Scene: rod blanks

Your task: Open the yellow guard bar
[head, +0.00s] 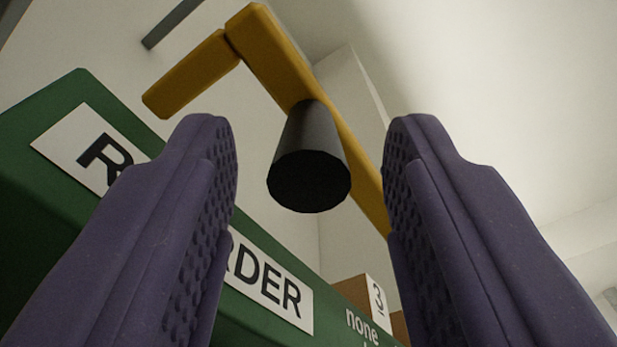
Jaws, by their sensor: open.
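The yellow guard bar (268,52) shows at the top middle of the head view. It has a short arm at the left and a long part slanting down to the right behind my gripper. A dark grey round knob (310,165) sticks out from the long part toward me. My gripper (310,135) is open, with one purple finger on each side of the knob. I see gaps between the knob and both fingers. The lower end of the bar is hidden behind the right finger.
A green panel (50,125) with a white lettered sign (275,285) lies behind and below the fingers, the sign partly covered by the left finger. A brown box (352,290) with a "3" label stands at the lower right. Pale walls fill the background.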

